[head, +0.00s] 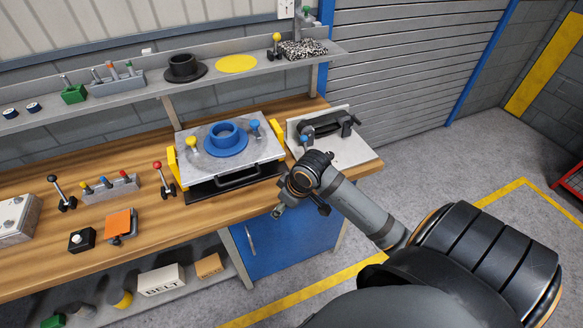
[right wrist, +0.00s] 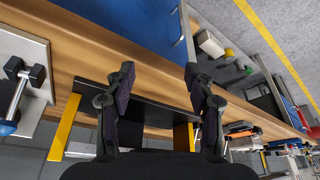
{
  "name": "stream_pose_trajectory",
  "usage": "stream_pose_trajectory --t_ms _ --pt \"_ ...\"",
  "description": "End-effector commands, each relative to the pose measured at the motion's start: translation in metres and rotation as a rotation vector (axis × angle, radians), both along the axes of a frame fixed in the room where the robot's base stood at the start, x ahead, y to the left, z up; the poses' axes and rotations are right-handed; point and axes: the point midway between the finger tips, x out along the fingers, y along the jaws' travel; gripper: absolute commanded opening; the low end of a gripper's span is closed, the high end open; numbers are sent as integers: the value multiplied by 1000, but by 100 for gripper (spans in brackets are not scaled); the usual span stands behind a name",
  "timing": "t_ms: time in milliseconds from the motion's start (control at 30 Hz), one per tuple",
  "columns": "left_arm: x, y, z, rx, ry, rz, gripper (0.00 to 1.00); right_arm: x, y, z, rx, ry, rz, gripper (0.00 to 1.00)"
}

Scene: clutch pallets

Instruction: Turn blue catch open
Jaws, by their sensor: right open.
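A blue-knobbed catch (head: 255,126) stands at the right side of a grey pallet plate (head: 262,151), beside a blue flanged ring (head: 225,138). A yellow-knobbed catch (head: 192,145) stands at the plate's left. My right gripper (head: 279,211) is in front of the bench edge, nearer than the pallet and apart from both catches. In the right wrist view its fingers (right wrist: 158,78) are spread, with nothing between them. That view shows the black base (right wrist: 160,103) and its yellow posts, but I cannot make out the blue catch there. My left gripper is out of view.
A clamp fixture (head: 345,153) with another blue knob (head: 304,139) stands right of the pallet, close to my right arm; the knob also shows in the right wrist view (right wrist: 6,127). Knobbed levers (head: 108,190) stand left. A shelf (head: 130,92) runs behind.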

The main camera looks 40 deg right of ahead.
Motion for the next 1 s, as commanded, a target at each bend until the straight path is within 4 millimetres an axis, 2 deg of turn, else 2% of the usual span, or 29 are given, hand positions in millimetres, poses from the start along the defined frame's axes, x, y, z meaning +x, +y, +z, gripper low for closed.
stream_pose_trajectory --t_ms 100,233,400,900,967,1000 --pt "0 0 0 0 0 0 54 -10 3 -20 0 7 -45 54" --pt "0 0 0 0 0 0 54 -17 3 -33 -7 10 -76 54" --pt "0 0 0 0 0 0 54 -20 3 -39 -10 10 -92 54" --pt "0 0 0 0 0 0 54 -19 2 -40 -10 11 -94 54" --pt "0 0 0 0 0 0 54 -18 0 -49 -9 16 -106 54" --pt "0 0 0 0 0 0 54 -16 -4 -61 -7 22 -124 54"
